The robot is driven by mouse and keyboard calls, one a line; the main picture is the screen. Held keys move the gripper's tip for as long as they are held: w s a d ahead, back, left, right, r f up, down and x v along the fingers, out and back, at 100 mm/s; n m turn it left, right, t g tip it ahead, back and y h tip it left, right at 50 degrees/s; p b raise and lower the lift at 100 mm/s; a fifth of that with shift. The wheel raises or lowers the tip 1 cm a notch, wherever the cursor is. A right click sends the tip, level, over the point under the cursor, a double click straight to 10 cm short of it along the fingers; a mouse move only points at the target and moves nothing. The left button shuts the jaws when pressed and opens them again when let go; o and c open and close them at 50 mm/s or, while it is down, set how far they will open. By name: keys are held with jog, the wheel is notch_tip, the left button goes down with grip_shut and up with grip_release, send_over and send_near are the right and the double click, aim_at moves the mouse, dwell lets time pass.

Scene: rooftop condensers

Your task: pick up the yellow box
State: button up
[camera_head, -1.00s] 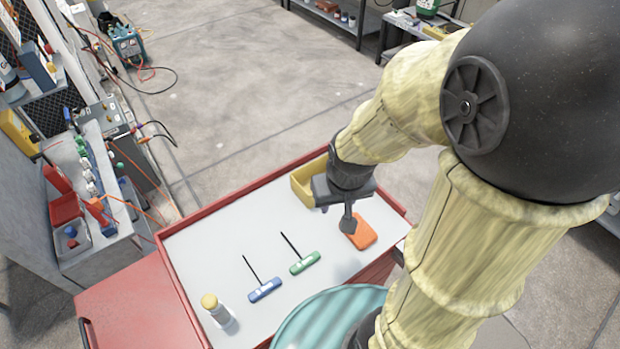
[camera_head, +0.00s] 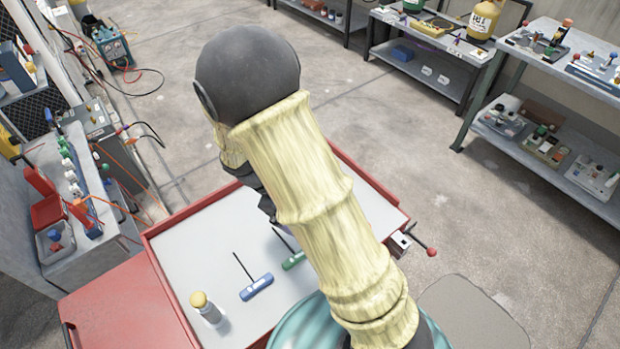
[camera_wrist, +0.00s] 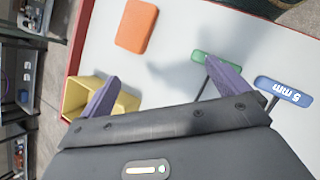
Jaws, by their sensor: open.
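The yellow box (camera_wrist: 124,103), an open-topped bin, sits at the edge of the tray-like cart top (camera_head: 190,250). In the wrist view it is at the lower left, partly covered by one finger and the gripper body. In the head view my arm hides it. My gripper (camera_wrist: 165,88) is open, its two purple-grey fingers spread apart with nothing between them but cart top. The left finger overlaps the box in the picture; I cannot tell whether it touches.
An orange block (camera_wrist: 137,26), a green T-handle tool (camera_wrist: 216,57) and a blue T-handle tool (camera_head: 257,287) lie on the cart top. A yellow-capped bottle (camera_head: 206,309) stands near its front left. A red-handled vise-like fitting (camera_head: 402,243) is at its right edge. Shelves stand at the back right.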

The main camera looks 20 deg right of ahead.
jog(key=w+a+f+n+t+h+b, duration=0.1)
jog(key=w+a+f+n+h, duration=0.1)
jog(key=n+h, duration=0.1)
jog(key=w+a+f+n+t+h, duration=0.1)
jog(key=w+a+f+n+h, duration=0.1)
jog(key=n+h, duration=0.1)
jog(key=shift+w+a+f+t+b, duration=0.3)
jog(key=shift+w+a+f+b, duration=0.05)
jog(key=shift+a+f, duration=0.05)
jog(key=w+a+n+t+h, duration=0.1)
jog(key=a+t, duration=0.1)
jog(key=w+a+f+n+t+h+b, duration=0.1)
jog(key=a+n+t, duration=0.1)
jog(key=a, duration=0.1)
jog(key=w+a+n+t+h, duration=0.1)
jog(key=a+n+t+h, duration=0.1)
jog(key=a, duration=0.1)
jog(key=shift+f, duration=0.4)
jog(key=shift+a+r+n+t, duration=0.1)
jog(key=shift+a+n+t, duration=0.2)
jog(key=shift+a+n, duration=0.1)
jog(key=shift+d, duration=0.15)
jog(key=p+x, duration=0.2)
jog(key=x, duration=0.9)
jog(key=shift+w+d+r+p, duration=0.1)
jog(key=shift+d+r+p, duration=0.05)
jog(key=shift+d+p, duration=0.2)
jog(key=shift+w+d, duration=0.1)
jog(key=shift+d, duration=0.1)
